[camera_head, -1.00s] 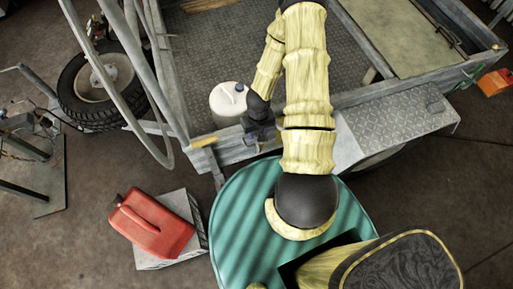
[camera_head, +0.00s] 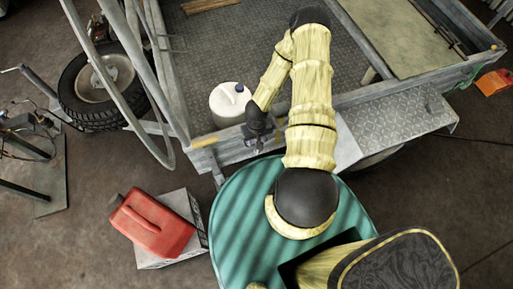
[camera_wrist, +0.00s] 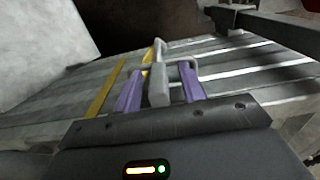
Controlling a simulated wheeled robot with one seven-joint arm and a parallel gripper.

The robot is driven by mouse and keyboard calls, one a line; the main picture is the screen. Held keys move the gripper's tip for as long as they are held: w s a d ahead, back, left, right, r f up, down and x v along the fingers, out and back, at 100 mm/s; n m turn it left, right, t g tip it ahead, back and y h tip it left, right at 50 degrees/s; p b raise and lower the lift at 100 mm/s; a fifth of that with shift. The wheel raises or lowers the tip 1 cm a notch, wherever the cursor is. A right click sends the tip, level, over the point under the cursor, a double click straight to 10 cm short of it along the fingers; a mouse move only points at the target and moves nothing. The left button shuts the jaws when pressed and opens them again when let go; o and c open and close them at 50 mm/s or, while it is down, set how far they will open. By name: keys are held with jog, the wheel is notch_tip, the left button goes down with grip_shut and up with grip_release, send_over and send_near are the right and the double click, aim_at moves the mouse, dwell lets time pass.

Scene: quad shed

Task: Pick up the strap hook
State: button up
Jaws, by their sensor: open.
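The strap hook (camera_wrist: 158,86) appears in the wrist view as a grey block with bent grey wire at its far end. It sits between the two purple fingertips of my gripper (camera_wrist: 160,86), which is open. A gap shows on each side of the block, wider on the right. A yellow strip (camera_wrist: 148,60), perhaps strap, shows just behind it. In the head view my gripper (camera_head: 256,143) is at the near rail of the trailer, and the hook is too small or hidden to tell there.
A white jug (camera_head: 228,104) stands in the trailer close to my gripper. The trailer's grey rail (camera_head: 222,153) runs beneath it. A red fuel can (camera_head: 152,224) rests on a grey box at the lower left. A spare wheel (camera_head: 98,80) is at the upper left.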

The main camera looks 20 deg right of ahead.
grip_shut()
jog(key=shift+r, duration=0.15)
jog(key=shift+w+r+b, duration=0.1)
jog(key=shift+r+b, duration=0.2)
jog(key=shift+r, duration=0.55)
jog(key=s+a+r+p, duration=0.1)
jog(key=s+p, duration=0.2)
jog(key=s, duration=1.5)
jog(key=shift+a+r, duration=0.25)
jog(key=shift+a, duration=0.05)
